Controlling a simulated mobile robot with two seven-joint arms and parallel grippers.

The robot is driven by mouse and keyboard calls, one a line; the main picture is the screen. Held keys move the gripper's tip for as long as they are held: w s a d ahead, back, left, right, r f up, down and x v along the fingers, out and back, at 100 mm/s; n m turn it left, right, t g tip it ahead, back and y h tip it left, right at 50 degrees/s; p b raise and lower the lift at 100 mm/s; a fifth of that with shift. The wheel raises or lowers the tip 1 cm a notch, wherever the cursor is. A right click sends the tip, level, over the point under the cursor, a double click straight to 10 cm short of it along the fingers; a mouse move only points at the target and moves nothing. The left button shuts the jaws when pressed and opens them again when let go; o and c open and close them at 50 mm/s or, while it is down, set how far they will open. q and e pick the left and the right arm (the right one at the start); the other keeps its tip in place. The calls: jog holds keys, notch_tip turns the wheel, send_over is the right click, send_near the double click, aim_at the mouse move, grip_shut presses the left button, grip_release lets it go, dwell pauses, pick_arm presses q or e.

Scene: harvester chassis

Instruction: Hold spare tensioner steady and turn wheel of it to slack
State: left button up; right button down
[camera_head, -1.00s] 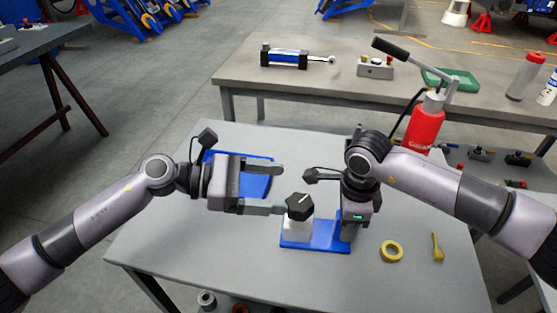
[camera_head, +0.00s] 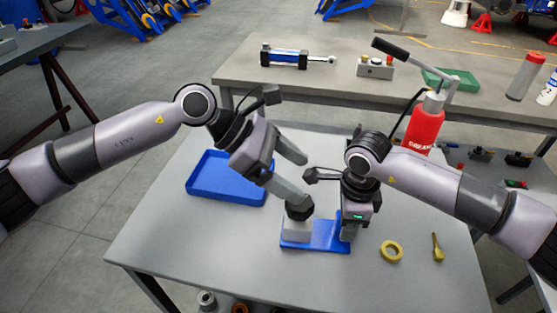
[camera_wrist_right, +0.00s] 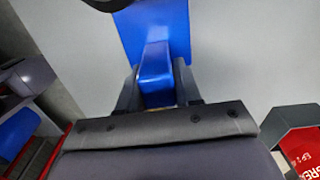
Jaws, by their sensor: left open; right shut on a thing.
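My right gripper (camera_head: 347,232) points down at the right end of the base. In the right wrist view it is shut on the tensioner's blue upright part (camera_wrist_right: 156,72), with a finger on each side. My left gripper (camera_head: 301,178) is open and tilted down above the wheel. One finger overlaps the wheel in the picture; I cannot tell whether it touches.
A blue tray (camera_head: 222,190) lies at the table's left. A yellow ring (camera_head: 391,251) and a small yellow tool (camera_head: 437,248) lie right of the tensioner. A red grease bottle (camera_head: 424,128) stands behind my right arm. The table's front is clear.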

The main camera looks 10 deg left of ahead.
pick_arm(q)
jog(key=y, duration=0.2)
jog(key=shift+s+r+y, duration=0.15)
jog(key=shift+r+y, duration=0.15)
jog(key=shift+w+a+r+n+y, duration=0.25)
jog(key=shift+a+y, duration=0.3)
jog(key=shift+y, duration=0.35)
jog(key=shift+w+a+r+n+y, duration=0.2)
jog(key=shift+a+y, duration=0.35)
jog(key=shift+y, duration=0.35)
jog(key=shift+s, duration=0.1)
